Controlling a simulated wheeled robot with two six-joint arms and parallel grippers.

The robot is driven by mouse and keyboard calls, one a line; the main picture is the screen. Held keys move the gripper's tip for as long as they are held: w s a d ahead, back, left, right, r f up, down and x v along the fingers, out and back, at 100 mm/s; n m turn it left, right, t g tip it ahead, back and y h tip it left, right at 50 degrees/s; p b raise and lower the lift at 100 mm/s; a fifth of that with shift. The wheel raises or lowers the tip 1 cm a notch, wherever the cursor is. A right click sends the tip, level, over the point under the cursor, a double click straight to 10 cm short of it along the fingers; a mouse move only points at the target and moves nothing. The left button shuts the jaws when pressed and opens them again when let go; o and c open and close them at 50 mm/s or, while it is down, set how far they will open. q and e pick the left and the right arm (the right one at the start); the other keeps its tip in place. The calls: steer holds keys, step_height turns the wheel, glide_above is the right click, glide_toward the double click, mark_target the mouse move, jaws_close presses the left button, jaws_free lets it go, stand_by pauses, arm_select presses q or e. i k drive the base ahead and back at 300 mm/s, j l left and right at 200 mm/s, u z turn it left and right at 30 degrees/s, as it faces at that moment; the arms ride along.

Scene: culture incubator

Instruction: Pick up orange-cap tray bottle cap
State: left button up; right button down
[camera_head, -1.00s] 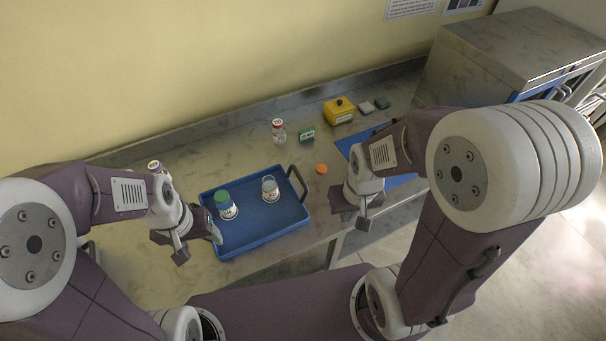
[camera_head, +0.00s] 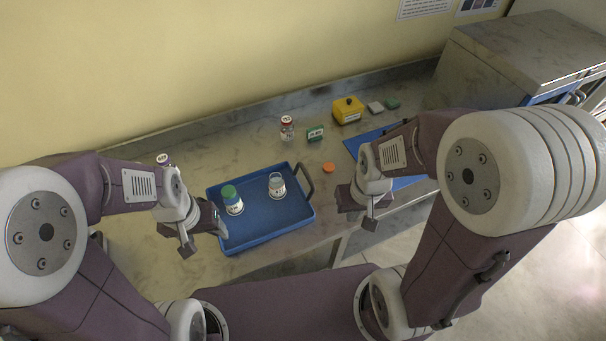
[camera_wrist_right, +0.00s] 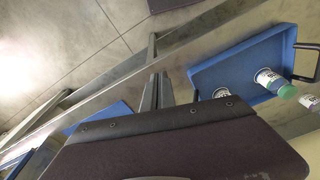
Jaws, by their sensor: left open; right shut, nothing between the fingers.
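The orange cap (camera_head: 328,168) lies on the metal bench just right of the blue tray (camera_head: 254,243). An uncapped clear bottle (camera_head: 277,187) and a green-capped bottle (camera_head: 233,201) stand on the tray. My left gripper (camera_head: 217,224) is open at the tray's left edge, beside the green-capped bottle and apart from the orange cap. My right gripper (camera_head: 345,200) is shut and empty near the bench's front edge, to the right of and nearer than the cap. In the right wrist view its fingers (camera_wrist_right: 157,88) are together, with the tray (camera_wrist_right: 222,65) off to the right; I cannot make out the cap there.
A blue mat (camera_head: 363,141) lies to the right, partly behind my right arm. The tray's black handle (camera_head: 305,181) is close to the cap.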

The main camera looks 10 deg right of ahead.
mark_target(328, 168)
steer(key=l+u, duration=0.8)
steer(key=k+l+u, duration=0.2)
steer(key=l+u, duration=0.15)
steer(key=k+l+u, duration=0.15)
steer(key=l+u, duration=0.25)
